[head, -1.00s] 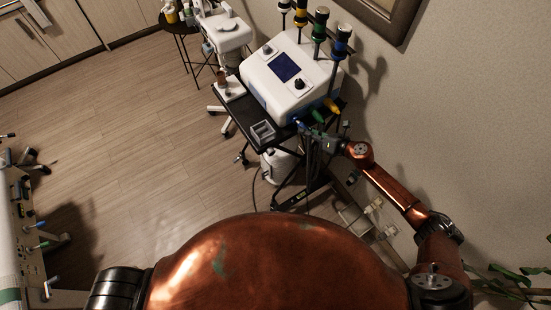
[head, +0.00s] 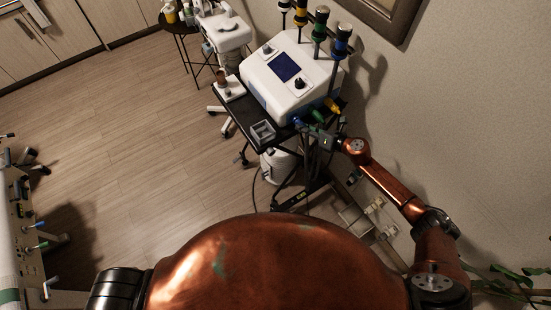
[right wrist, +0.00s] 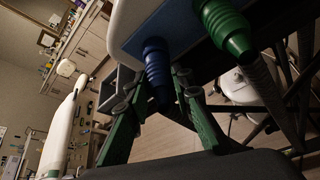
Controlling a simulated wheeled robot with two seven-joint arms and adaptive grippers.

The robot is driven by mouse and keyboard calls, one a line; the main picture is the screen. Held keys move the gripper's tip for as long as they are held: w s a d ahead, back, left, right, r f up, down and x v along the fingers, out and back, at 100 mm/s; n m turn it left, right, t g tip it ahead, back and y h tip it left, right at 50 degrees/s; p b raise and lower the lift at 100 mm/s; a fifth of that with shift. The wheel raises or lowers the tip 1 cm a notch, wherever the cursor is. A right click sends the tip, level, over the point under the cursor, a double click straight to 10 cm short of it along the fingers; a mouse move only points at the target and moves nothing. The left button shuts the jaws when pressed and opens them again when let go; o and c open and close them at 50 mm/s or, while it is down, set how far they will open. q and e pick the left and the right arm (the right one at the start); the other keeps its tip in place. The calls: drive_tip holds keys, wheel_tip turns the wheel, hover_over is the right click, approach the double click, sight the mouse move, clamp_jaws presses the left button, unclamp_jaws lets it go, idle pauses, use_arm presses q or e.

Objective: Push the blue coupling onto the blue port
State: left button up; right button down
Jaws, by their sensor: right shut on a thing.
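The blue coupling (right wrist: 157,68) is a dark blue ribbed piece in the right wrist view, against the lower front of the white machine (head: 278,85). Its upper end meets the machine's blue-edged panel (right wrist: 190,57). The blue port behind it is hidden, and I cannot tell how far the coupling sits on it. My right gripper (right wrist: 158,92) is shut on the coupling, with its green fingers on either side. In the head view the blue coupling (head: 297,121) shows small at the machine's front edge. My left gripper is not in view.
A green coupling (right wrist: 228,28) stands close to the right of the blue one, and a yellow one (head: 332,106) is farther right. A grey tray (head: 262,132) lies on the black cart (head: 240,115). The wall is close on the right. Open floor lies to the left.

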drive_tip(key=c, duration=1.6)
unclamp_jaws()
drive_tip(key=p+v, duration=0.2)
drive_tip(key=v, duration=0.6)
drive_tip(key=shift+p, duration=0.4)
idle(0.5)
drive_tip(key=v, duration=1.2)
